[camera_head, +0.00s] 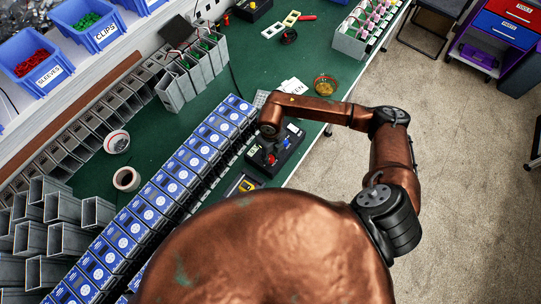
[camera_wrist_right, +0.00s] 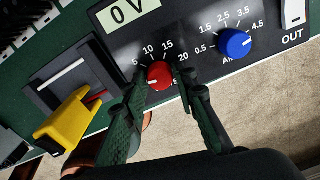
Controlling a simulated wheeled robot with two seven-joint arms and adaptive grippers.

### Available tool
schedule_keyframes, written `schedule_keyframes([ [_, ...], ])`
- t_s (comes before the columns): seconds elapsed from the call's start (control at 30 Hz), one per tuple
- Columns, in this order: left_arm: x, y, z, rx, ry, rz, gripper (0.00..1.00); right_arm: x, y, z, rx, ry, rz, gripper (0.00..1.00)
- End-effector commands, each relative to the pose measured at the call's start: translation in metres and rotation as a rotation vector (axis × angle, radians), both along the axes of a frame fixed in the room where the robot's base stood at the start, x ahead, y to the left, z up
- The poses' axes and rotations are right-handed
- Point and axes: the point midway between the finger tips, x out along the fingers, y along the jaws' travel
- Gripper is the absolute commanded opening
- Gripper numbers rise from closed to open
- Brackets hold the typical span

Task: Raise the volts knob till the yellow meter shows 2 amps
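The black power supply (camera_head: 290,143) lies on the green bench near its right edge. In the right wrist view, its display (camera_wrist_right: 128,11) reads 0 V. The red volts knob (camera_wrist_right: 159,75), with a 5 to 20 scale, has its white mark toward the lower left. My right gripper (camera_wrist_right: 160,78) has its fingers on either side of this knob, with narrow gaps seeming to show; contact is unclear. A partly hidden yellow-and-black item, perhaps the yellow meter (camera_head: 243,185), lies nearer me; its reading is not legible. My left gripper is not in view.
The blue amps knob (camera_wrist_right: 233,43) and white OUT switch (camera_wrist_right: 293,12) sit right of the red knob. A yellow-handled part (camera_wrist_right: 65,122) stands to its left. A long row of blue-labelled units (camera_head: 175,172) runs beside the supply. Bare green bench (camera_head: 255,65) lies beyond.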

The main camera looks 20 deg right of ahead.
Motion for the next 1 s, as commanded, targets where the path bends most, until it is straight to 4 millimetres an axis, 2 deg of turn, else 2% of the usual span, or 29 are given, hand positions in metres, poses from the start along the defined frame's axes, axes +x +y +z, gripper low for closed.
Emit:
schedule_keyframes([
  [0.37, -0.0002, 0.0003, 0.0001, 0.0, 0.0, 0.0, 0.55, 0.0001, -0.0002, 0.0003, 0.0, 0.0, 0.0, 0.0],
  [0.67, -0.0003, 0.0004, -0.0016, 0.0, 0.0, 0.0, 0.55, 0.0, -0.0002, -0.0001, 0.0, 0.0, -0.04, 0.0],
  [1.0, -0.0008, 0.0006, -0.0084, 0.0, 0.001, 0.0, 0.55, 0.0003, 0.0, -0.0005, 0.001, -0.001, -0.26, 0.0],
])
